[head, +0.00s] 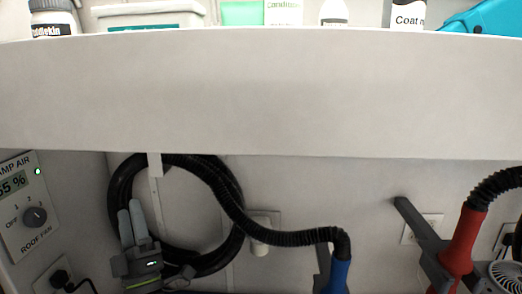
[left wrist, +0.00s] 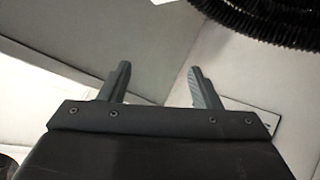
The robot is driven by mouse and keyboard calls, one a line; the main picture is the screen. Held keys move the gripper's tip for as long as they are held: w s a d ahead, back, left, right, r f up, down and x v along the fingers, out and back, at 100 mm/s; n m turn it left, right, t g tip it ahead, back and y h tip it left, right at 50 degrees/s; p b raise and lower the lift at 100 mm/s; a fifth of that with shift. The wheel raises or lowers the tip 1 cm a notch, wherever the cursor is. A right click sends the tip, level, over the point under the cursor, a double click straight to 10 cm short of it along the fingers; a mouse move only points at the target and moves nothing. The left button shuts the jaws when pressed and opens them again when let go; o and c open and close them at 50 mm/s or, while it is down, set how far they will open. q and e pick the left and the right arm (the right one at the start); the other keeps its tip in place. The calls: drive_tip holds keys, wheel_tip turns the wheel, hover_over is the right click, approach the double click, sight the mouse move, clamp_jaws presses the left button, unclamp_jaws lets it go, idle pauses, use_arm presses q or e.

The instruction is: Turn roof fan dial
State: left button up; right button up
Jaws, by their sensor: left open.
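The roof fan dial (head: 35,217) is a dark round knob on a pale control panel (head: 22,245) on the left side wall. The panel reads "ROOF FAN" below the knob, with "OFF" at its left. A small display and a lit green light sit above. My left gripper (head: 131,207) is to the right of the panel, apart from the dial, in front of the coiled hose. In the left wrist view its two fingers (left wrist: 159,68) are spread with nothing between them. The dial is not visible in that view.
A pale shelf (head: 260,97) with bottles on top spans the view above. A coiled black hose (head: 118,190) hangs on the back wall. A blue nozzle (head: 338,276) and a red nozzle (head: 463,242) stand at right. A socket with a plug (head: 58,278) is below the panel.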

use_arm(q)
drive_tip(key=s+d+f+m+g+h, duration=0.1)
drive_tip(key=s+f+m+g+h, duration=0.25)
drive_tip(key=f+m+h, duration=0.65)
drive_tip(key=s+d+f+m+g+h, duration=0.25)
drive_tip(key=f+m+g+h, duration=0.45)
drive_tip(key=f, duration=0.6)
drive_tip(key=s+a+f+g+y, duration=0.25)
drive_tip(key=s+f, duration=0.25)
drive_tip(key=s, duration=0.3)
drive_tip(key=s+a+f+m+g+y, duration=0.1)
drive_tip(key=s+a+f+g, duration=0.35)
drive_tip(key=s, duration=0.35)
drive_tip(key=s+a+f+g+y, duration=0.25)
drive_tip(key=s+f, duration=0.25)
drive_tip(key=s, duration=0.3)
wheel_tip(320, 180, down, 27)
drive_tip(key=a+g+b, duration=0.1)
drive_tip(key=g+b, duration=0.1)
drive_tip(key=s+d+f+g+h+b, duration=0.1)
drive_tip(key=s+f, duration=1.4)
drive_tip(key=f, duration=0.1)
use_arm(e)
drive_tip(key=f, duration=0.3)
drive_tip(key=shift+a+f, duration=0.25)
